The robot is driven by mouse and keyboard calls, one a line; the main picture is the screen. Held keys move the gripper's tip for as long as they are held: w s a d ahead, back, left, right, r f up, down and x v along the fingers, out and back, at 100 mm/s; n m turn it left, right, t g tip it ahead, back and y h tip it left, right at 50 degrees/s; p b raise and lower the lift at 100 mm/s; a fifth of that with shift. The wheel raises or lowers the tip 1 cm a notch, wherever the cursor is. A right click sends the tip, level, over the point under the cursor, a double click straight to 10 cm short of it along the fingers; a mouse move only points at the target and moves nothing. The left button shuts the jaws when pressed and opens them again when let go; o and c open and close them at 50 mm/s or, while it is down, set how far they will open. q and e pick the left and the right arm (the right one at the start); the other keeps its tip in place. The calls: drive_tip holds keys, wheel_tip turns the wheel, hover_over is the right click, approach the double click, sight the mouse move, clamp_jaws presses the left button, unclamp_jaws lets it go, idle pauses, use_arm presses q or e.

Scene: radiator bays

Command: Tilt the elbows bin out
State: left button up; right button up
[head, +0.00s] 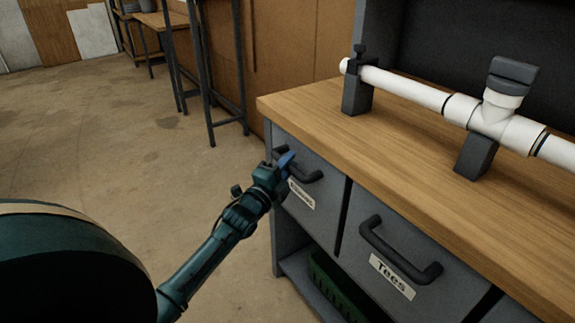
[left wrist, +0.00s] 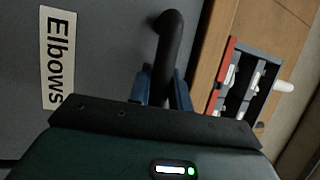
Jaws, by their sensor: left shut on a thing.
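The elbows bin (head: 305,196) is the grey front at the left end of the bench, with a black bar handle (head: 314,177) and a partly hidden label. In the left wrist view the label (left wrist: 57,60) reads "Elbows" and the handle (left wrist: 170,50) runs down between my fingers. My left gripper (head: 284,162) is shut on this handle at its left part; its blue fingers (left wrist: 165,88) show on both sides of the bar. The bin front looks about flush with the bench front. My right gripper is not in view.
The Tees bin (head: 385,280) with its own handle is just right. A wooden bench top (head: 400,140) above carries a white pipe (head: 405,88) on dark clamps. A green crate (head: 335,290) sits on the shelf below. The floor (head: 130,170) to the left is clear.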

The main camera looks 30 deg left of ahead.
use_arm(q)
clamp_jaws()
